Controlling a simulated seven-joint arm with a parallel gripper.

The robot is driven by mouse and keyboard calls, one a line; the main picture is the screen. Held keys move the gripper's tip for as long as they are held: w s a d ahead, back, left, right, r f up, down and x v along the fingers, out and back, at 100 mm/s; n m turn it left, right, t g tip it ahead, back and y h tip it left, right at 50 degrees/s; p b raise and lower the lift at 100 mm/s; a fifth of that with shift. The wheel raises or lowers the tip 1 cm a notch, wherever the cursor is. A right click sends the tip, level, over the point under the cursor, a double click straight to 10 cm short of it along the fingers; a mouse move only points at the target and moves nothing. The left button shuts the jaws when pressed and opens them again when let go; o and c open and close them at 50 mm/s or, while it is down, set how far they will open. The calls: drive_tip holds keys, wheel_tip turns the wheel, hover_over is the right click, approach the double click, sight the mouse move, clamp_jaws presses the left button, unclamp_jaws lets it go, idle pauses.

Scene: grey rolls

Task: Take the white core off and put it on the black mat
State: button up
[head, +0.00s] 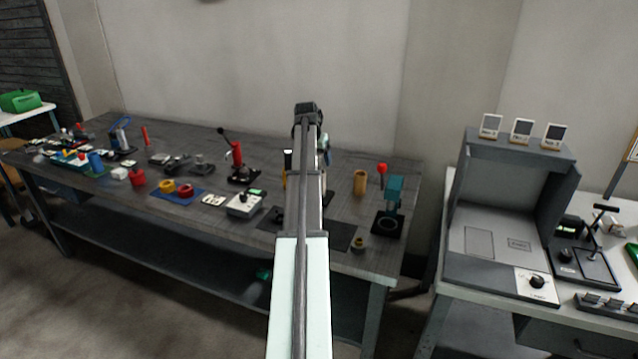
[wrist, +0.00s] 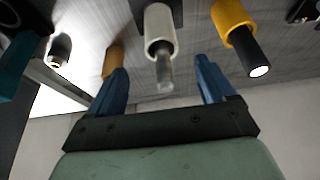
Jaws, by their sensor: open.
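The white core (wrist: 160,28) is a short white tube around a clear grey rod on a dark base, in the wrist view. The rod's end sticks out of the tube. My gripper (wrist: 161,66) is open, with its two blue fingers on either side of the rod's end; the tube itself lies beyond the fingertips. In the head view my arm hides the white core, and only a bit of the blue fingers shows. The black mat (head: 340,235) lies flat near the table's front edge, partly hidden behind my arm.
A yellow roll (wrist: 232,14) on a black, white-tipped rod stands beside the white core. A tan roll (head: 360,182) and a teal press (head: 393,198) stand to the right. A small brass-coloured piece (head: 358,243) sits by the mat. Tools crowd the table's left.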

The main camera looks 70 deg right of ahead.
drive_tip(key=x, duration=0.6)
drive_tip(key=shift+d, duration=0.2)
drive_tip(key=shift+w, duration=0.1)
drive_tip(key=shift+c, duration=0.5)
drive_tip(key=c, duration=1.3)
